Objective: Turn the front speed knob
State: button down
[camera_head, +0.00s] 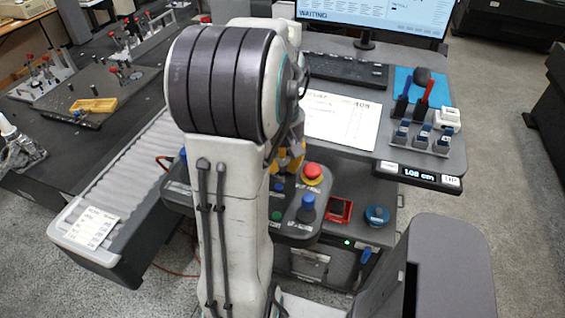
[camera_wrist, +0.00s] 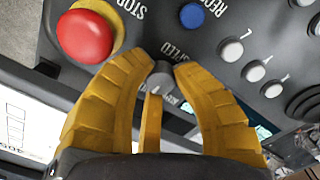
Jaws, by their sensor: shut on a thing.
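The speed knob (camera_wrist: 162,80) is a small grey knob beside the printed word SPEED on the dark control panel (camera_wrist: 215,88). My gripper (camera_wrist: 162,66) has its yellow fingers shut on it, with fingertips on either side of the knob. Part of a yellow finger also shows low in the middle and covers some of the knob's near side. In the head view only a bit of my yellow gripper (camera_head: 291,159) shows behind my arm, over the control box (camera_head: 286,228). The knob is hidden there.
A red stop button (camera_wrist: 85,36) sits left of my fingers, with a blue button (camera_wrist: 192,15) above and several white buttons to the right. In the head view a blue-topped joystick (camera_head: 307,208) stands below the red stop button (camera_head: 312,173). A keyboard (camera_head: 343,69) lies behind.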

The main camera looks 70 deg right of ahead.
aim_at(282, 163)
jog(key=m, duration=0.4)
jog(key=shift+a+f+m, duration=0.2)
jog(key=shift+m, duration=0.2)
jog(key=m+b, duration=0.1)
jog(key=m, duration=0.3)
jog(key=shift+m, duration=0.3)
jog(key=c, duration=1)
grip_release()
jog(key=shift+r, duration=0.15)
jog(key=shift+d, duration=0.1)
jog(key=shift+r, duration=0.55)
notch_tip(282, 163, up, 11)
jog(key=shift+f, duration=0.1)
